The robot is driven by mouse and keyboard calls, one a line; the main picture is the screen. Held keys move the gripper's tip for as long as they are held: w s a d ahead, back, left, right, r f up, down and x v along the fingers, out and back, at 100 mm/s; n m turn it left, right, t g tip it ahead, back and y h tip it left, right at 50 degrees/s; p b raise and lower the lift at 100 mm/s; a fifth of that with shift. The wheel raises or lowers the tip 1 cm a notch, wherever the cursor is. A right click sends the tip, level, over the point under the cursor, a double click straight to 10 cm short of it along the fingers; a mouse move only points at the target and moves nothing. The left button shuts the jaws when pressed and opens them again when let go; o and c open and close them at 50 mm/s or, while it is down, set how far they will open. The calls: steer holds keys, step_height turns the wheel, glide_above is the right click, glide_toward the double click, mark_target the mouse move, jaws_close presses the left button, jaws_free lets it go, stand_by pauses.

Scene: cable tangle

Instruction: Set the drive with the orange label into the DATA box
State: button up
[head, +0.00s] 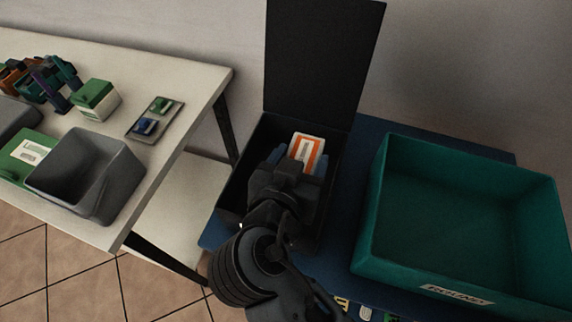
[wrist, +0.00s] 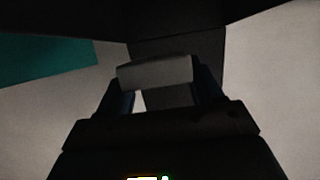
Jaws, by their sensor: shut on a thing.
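The drive with the orange label (head: 308,148) is held in my gripper (head: 301,162), its orange and white face showing beyond the fingers. In the wrist view the drive (wrist: 155,73) is a grey block between the two fingers of my gripper (wrist: 158,84). My gripper is over or inside the opening of a black box (head: 237,180) whose lid (head: 322,60) stands open at the back. My arm hides much of the box's inside and front, and I see no DATA lettering. I cannot tell whether the drive touches the box floor.
A large, empty teal bin (head: 455,215) with a white label stands to the right on the same blue surface (head: 482,145). At left, a pale table (head: 185,75) holds a grey bin (head: 88,178), a green-and-white block (head: 97,99), a small tray (head: 155,120) and tangled cables (head: 40,82).

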steer(key=shift+w+a+f, duration=0.9)
steer(key=shift+w+a, duration=0.15)
step_height(320, 180, down, 4)
steer(key=shift+f+p, duration=0.1)
steer(key=shift+p, duration=0.3)
steer(key=shift+f+b, duration=0.3)
steer(key=shift+b, duration=0.15)
steer(key=shift+f+b, duration=0.3)
steer(key=shift+b, duration=0.05)
